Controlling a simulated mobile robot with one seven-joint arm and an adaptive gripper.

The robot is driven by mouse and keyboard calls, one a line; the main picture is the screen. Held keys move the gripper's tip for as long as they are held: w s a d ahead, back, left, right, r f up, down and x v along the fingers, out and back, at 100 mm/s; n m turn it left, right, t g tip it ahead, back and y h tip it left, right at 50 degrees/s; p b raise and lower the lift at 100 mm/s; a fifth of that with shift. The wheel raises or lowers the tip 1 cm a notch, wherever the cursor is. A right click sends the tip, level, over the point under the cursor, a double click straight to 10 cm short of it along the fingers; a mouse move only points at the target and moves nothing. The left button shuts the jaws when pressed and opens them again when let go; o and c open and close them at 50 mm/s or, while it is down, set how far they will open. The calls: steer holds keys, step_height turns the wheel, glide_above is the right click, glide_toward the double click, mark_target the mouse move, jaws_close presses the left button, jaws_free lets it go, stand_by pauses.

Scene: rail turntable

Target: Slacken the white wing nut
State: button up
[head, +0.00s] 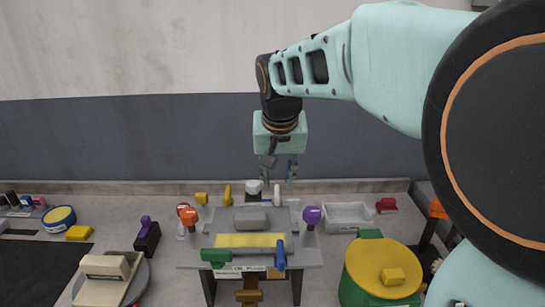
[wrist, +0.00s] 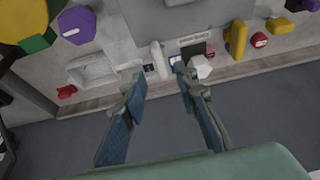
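A slim white upright piece (head: 277,195), which looks like the white wing nut, stands at the back of the grey bench fixture. It also shows in the wrist view (wrist: 155,55), just beyond the gap between my fingertips. A second white piece, a faceted knob (wrist: 201,67), sits by my right fingertip in the wrist view and on a dark base in the head view (head: 253,187). My gripper (head: 279,178) points down above the back of the fixture. Its fingers are apart and empty in the wrist view (wrist: 160,82). I cannot tell the exact height gap.
A yellow upright handle (head: 228,196) and a purple knob (head: 312,215) flank the white pieces. A pale tray (head: 347,217) and a red piece (head: 387,205) lie right. A yellow-topped green drum (head: 378,270) stands front right. The wall is close behind the bench.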

mark_target(277, 191)
steer(key=x, duration=0.6)
steer(key=shift+c, duration=0.6)
jaws_close()
